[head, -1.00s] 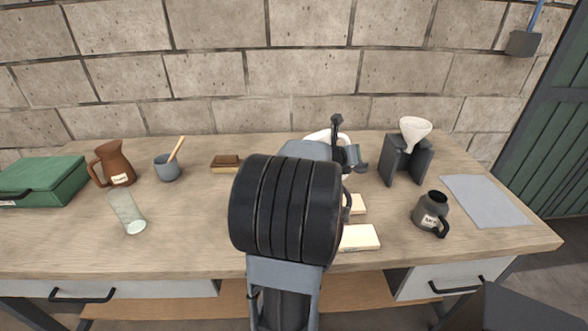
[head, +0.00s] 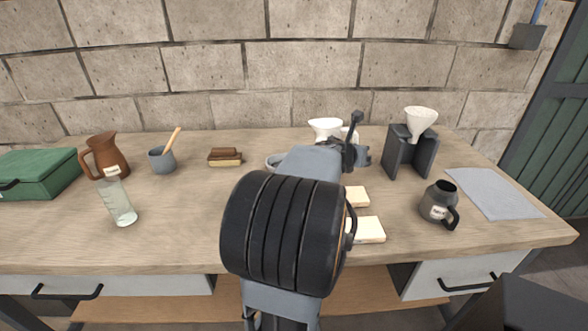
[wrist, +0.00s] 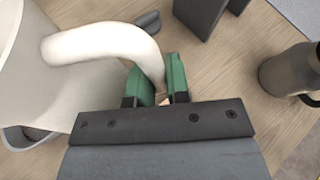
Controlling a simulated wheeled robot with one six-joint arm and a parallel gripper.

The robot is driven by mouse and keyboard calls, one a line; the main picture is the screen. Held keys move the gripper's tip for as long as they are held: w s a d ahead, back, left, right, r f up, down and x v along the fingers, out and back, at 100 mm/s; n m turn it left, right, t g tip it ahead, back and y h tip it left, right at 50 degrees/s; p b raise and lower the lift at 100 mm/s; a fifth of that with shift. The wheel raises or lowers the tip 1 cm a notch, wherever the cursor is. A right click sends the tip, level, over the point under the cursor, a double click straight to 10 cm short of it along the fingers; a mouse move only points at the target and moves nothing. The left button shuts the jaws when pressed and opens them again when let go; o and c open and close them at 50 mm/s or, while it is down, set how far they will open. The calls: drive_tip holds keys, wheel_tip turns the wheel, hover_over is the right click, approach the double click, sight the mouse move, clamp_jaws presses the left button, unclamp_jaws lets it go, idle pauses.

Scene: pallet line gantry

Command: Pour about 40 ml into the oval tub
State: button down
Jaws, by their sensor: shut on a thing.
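My gripper (wrist: 160,88) has green finger pads and is shut on the curved white handle of a white jug (wrist: 18,75) in the wrist view. The jug's body fills the left edge of that view. In the head view the white jug (head: 325,127) shows only in part above my arm, and my fingers are hidden. A pale grey tub (wrist: 18,142) shows in part under the jug in the wrist view. Its rim (head: 272,161) peeks out left of my arm in the head view. Its full shape and what it holds are hard to tell.
A dark mug (head: 438,203), a white funnel on a dark stand (head: 398,155) and a grey mat (head: 490,190) stand right. A glass (head: 121,205), brown jug (head: 110,155), grey cup (head: 162,161), brush (head: 225,158) and green box (head: 35,175) stand left. Cream blocks (head: 366,230) lie near my arm.

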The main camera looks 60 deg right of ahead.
drive_tip(key=shift+w+d+f+m+t+b, duration=0.15)
drive_tip(key=shift+f+m+t+b, duration=0.15)
drive_tip(key=shift+b, duration=0.2)
drive_tip(key=shift+w+d+f+m+t+b, duration=0.1)
drive_tip(key=shift+f+m+b, duration=0.1)
drive_tip(key=shift+f+b, duration=0.25)
drive_tip(key=shift+r, duration=0.1)
idle(0.4)
